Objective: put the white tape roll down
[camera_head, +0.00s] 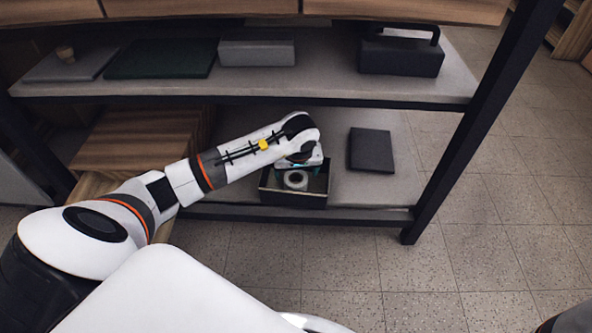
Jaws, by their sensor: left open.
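The white tape roll (295,180) is inside a dark open box (294,199) on the lower shelf, near its front edge. My left arm comes in from the left, and my left gripper (299,166) is over the box, just above and behind the roll. The gripper is open. Its fingers are small in the picture and partly hidden by the wrist, so I cannot tell whether they touch the roll. My right gripper is not in view.
A dark flat case (371,150) lies on the lower shelf (365,189) to the right of the box. The upper shelf (320,84) holds a grey box (257,52), a black toolbox (402,56) and a dark green slab (161,58). A black post (480,120) stands at the right.

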